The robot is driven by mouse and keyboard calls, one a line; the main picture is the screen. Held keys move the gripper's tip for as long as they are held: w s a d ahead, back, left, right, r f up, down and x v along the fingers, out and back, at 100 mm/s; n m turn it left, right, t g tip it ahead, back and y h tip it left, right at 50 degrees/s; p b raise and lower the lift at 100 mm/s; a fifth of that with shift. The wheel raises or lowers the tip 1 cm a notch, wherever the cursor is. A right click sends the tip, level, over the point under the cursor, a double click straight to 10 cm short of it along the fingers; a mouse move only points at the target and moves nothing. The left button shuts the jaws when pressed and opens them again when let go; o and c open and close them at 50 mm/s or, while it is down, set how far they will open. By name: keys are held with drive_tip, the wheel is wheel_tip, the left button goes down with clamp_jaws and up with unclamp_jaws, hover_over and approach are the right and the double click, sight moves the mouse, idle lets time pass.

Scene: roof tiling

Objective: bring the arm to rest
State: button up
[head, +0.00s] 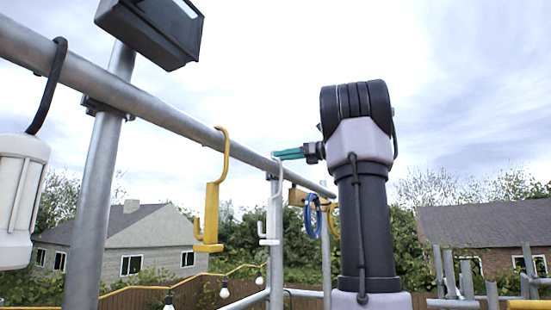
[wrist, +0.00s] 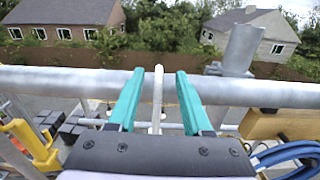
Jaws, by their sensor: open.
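My gripper (head: 278,155) is at the scaffold rail in the head view, its teal fingers pointing left just above the top of a white hook (head: 271,215). In the wrist view my gripper (wrist: 160,74) is open, with a finger on each side of the white hook (wrist: 156,95). The hook hangs over the grey rail (wrist: 60,79), with visible gaps between it and both fingers. My arm stands raised and bent at the right of the head view.
A yellow hook (head: 212,205), a blue coil (head: 313,216), a wooden block (head: 297,196) and a white lamp (head: 18,195) hang along the rail. A dark floodlight (head: 155,30) sits above it. Open sky lies above my arm. Metal posts (head: 450,275) stand at the lower right.

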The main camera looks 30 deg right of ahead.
drive_tip(key=v, duration=0.7)
drive_tip(key=s+a+f+n+g+h, duration=0.25)
drive_tip(key=a+f+n, duration=0.25)
drive_tip(key=a+f, duration=0.4)
drive_tip(key=s+a+f+n+g+h, duration=0.1)
drive_tip(key=s+a+f+n+g, duration=0.3)
drive_tip(key=a+f, duration=0.45)
drive_tip(key=s+a+f+n+h, duration=0.2)
drive_tip(key=s+f+n, duration=0.3)
drive_tip(key=f+n, duration=0.2)
drive_tip(key=s+a+f+n+h, duration=0.3)
drive_tip(key=s+f+n, duration=0.3)
drive_tip(key=f, duration=0.6)
drive_tip(key=n, duration=0.2)
drive_tip(key=shift+s+f+n, duration=0.15)
drive_tip(key=shift+s+n, duration=0.15)
drive_tip(key=shift+s, duration=0.05)
drive_tip(key=shift+g+h, duration=0.25)
